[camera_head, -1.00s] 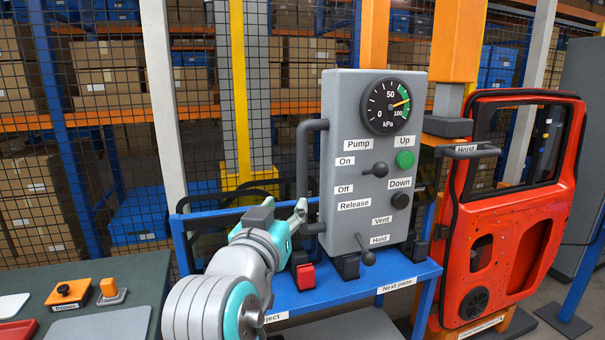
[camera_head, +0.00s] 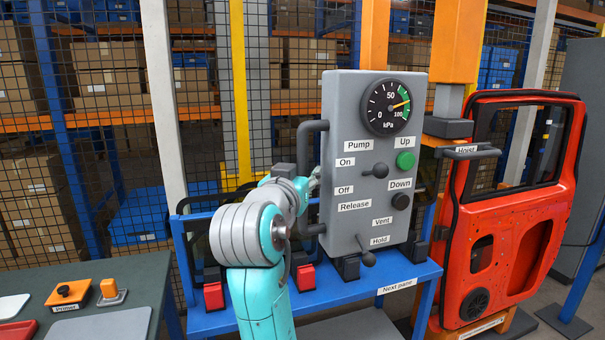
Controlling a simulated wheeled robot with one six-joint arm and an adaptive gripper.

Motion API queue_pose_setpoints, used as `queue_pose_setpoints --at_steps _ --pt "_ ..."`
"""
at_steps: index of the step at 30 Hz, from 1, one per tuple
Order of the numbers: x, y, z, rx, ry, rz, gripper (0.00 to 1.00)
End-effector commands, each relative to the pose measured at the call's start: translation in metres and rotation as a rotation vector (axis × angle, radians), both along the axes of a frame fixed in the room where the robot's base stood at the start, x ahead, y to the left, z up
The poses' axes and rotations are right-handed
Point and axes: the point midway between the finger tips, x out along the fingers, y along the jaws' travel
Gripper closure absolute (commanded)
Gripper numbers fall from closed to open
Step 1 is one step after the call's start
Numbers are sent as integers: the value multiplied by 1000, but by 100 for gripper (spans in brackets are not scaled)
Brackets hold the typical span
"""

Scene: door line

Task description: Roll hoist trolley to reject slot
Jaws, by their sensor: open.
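The hoist trolley is not clearly identifiable; a grey part under the orange column (camera_head: 455,50) carries the label "Hoist" beside a grey handle (camera_head: 468,152). My gripper (camera_head: 312,180) is at the left side of the grey control panel (camera_head: 345,130), near its bent side handle (camera_head: 303,160). Its fingers are partly hidden behind my wrist. I cannot tell whether it touches the handle. The "Reject" label on the blue rack (camera_head: 420,272) is hidden behind my arm; the "Next pane" label (camera_head: 400,286) shows.
A red door (camera_head: 535,225) stands at the right. The panel has a gauge (camera_head: 388,106), a green button (camera_head: 405,160) and levers. Red blocks (camera_head: 305,277) sit on the rack. A dark table (camera_head: 110,290) with a primer pad is at the left.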

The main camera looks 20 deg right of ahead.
Motion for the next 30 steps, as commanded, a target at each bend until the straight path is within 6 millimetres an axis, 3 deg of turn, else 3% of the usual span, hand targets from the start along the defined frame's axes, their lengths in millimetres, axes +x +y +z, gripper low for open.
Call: queue_pose_setpoints --at_steps 12,13,18,30 --pt "8 -5 0 0 0 1 53" --pt "8 -5 0 0 0 1 55" --pt "8 -5 0 0 0 1 98" --pt "8 3 0 -1 1 3 100"
